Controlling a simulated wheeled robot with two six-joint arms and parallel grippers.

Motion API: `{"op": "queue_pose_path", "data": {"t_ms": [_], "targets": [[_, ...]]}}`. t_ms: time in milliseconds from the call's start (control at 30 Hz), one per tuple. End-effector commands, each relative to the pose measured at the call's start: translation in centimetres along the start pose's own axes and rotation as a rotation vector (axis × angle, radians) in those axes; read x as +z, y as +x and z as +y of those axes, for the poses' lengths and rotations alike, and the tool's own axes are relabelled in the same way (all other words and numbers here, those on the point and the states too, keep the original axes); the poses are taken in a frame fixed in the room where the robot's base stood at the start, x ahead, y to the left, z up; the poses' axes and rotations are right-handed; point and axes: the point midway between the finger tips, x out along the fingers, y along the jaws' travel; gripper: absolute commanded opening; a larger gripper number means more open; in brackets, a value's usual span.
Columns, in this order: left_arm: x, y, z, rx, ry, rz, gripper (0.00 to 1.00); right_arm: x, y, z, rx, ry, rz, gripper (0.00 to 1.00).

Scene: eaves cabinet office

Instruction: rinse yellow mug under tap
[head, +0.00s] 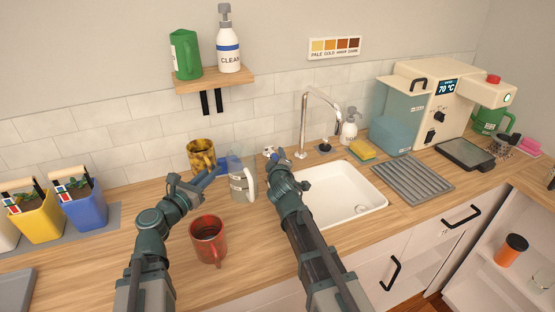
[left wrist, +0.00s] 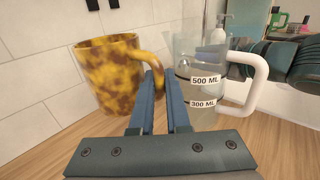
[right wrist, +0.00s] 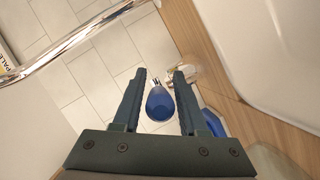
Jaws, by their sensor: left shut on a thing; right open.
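The yellow mug (head: 201,156), mottled with brown, is upright near the tiled wall at the back of the counter. My left gripper (head: 214,170) is shut on its handle, which shows between the fingers in the left wrist view (left wrist: 154,80). I cannot tell whether the mug's base touches the counter. The chrome tap (head: 304,125) arches over the white sink (head: 345,205), to the right of the mug. My right gripper (head: 272,156) is open and empty, just left of the tap. The tap's spout (right wrist: 85,40) crosses the upper left of the right wrist view.
A measuring jug (head: 243,185) stands between my two grippers, close to the mug. A red mug (head: 208,240) stands at the front. A soap bottle (head: 348,128) and sponge (head: 361,149) are behind the sink. A shelf (head: 215,82) hangs above the yellow mug.

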Motion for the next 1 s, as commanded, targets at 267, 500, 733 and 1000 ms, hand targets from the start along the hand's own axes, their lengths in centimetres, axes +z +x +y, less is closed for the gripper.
{"op": "queue_pose_path", "data": {"t_ms": [267, 500, 733, 1000], "targets": [[0.03, 0.00, 0.00, 0.000, 0.000, -0.001, 0.00, 0.00, 0.00, 0.02, 0.000, 0.000, 0.000, 0.35], [0.03, 0.00, 0.00, 0.000, 0.000, -0.001, 0.00, 0.00, 0.00, 0.01, 0.000, 0.000, 0.000, 0.00], [0.02, 0.00, 0.00, 0.000, 0.000, -0.001, 0.00, 0.00, -0.01, -0.01, 0.000, 0.000, 0.000, 0.00], [0.02, 0.00, 0.00, 0.000, 0.000, -0.001, 0.00, 0.00, -0.02, -0.02, 0.000, 0.000, -0.001, 0.00]]}}
